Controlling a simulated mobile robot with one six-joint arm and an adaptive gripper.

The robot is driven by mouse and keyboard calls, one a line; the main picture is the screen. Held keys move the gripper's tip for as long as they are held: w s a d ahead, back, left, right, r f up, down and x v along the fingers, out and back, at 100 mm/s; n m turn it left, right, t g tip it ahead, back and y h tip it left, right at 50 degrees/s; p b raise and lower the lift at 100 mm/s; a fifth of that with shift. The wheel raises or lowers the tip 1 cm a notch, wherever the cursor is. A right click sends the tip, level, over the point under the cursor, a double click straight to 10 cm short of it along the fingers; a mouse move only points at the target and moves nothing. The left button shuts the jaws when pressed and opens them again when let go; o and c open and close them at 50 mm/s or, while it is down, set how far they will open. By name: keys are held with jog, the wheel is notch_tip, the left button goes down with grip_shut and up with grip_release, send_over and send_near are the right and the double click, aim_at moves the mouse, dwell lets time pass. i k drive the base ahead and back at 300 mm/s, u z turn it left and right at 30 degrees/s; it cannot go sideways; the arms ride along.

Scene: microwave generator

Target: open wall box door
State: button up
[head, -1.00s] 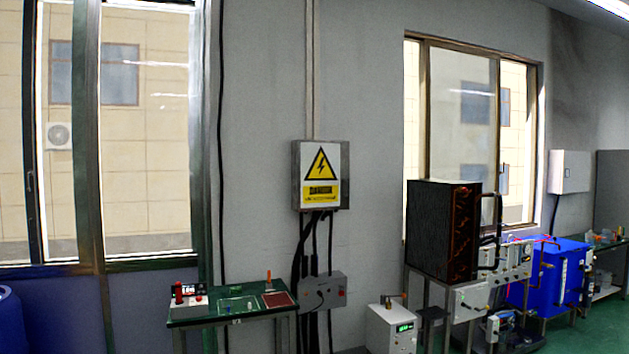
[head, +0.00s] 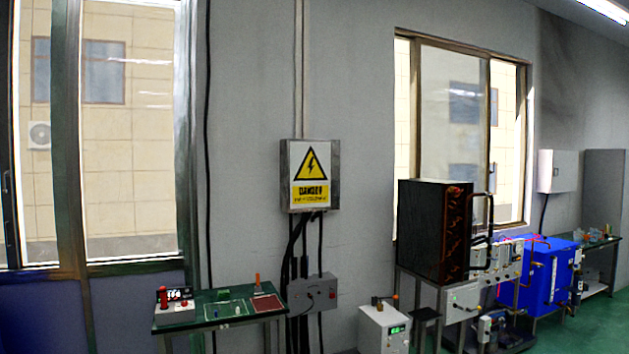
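The wall box (head: 335,178) is a grey metal box on the wall, left of the right-hand window. Its door (head: 311,203) faces me and carries a yellow danger label with a black lightning triangle. The door looks closed. Black cables run down from the box's underside. A second wall box (head: 557,171), plain and white, hangs far to the right and also looks closed. My gripper and arm do not show in the head view.
A green-topped table (head: 195,312) with small devices stands below and left of the box. A grey switch box (head: 313,293) hangs under the cables. A white unit (head: 384,328), a dark radiator block (head: 433,230) and a blue machine (head: 540,275) stand to the right. Green floor (head: 600,325) shows at far right.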

aim_at(313, 165)
jog(key=u, duration=0.25)
jog(key=i, duration=4)
jog(key=z, duration=0.3)
